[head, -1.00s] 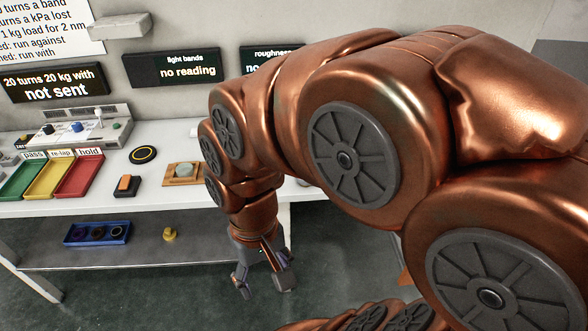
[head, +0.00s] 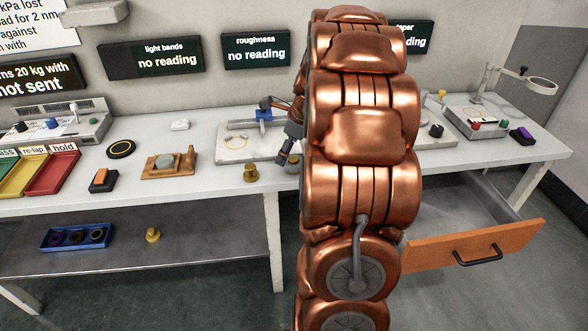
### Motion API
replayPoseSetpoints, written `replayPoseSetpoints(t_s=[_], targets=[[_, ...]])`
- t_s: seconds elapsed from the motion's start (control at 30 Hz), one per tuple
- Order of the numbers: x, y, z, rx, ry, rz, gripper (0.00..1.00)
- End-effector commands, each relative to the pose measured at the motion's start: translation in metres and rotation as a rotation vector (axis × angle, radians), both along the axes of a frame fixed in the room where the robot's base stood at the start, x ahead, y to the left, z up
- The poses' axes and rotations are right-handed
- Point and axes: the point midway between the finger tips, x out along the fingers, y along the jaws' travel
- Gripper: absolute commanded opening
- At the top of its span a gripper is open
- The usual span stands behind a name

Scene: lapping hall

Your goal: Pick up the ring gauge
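Several ring-like things show, and I cannot tell for certain which is the ring gauge. A black disc with a yellow ring mark (head: 121,149) lies on the bench at left. Small dark rings (head: 76,237) lie in a blue tray on the lower shelf. My arm hides part of the bench there; the finger gap is unclear and nothing held is visible.
The pale plate (head: 209,155) carries a blue-topped fixture (head: 264,115). A brass weight (head: 250,173) and a wooden block with a round grey piece (head: 170,166) stand nearby. Coloured trays are at left. An orange-fronted drawer (head: 480,247) is open at right, below a magnifier stand (head: 484,112).

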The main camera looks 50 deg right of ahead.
Motion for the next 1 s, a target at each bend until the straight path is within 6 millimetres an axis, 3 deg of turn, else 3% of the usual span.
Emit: replayPoseSetpoints(t_s=[0.03, 0.1, 0.3, 0.77, 1.0], targets=[[-0.001, -0.020, -0.009, 0.016, -0.006, -0.082, 0.97], [-0.001, -0.039, -0.016, 0.040, -0.015, -0.179, 0.97], [-0.002, -0.065, -0.022, 0.070, -0.029, -0.311, 0.97], [0.014, -0.064, -0.053, 0.074, -0.028, -0.316, 0.97], [0.029, -0.062, -0.079, 0.073, -0.029, -0.315, 0.97]])
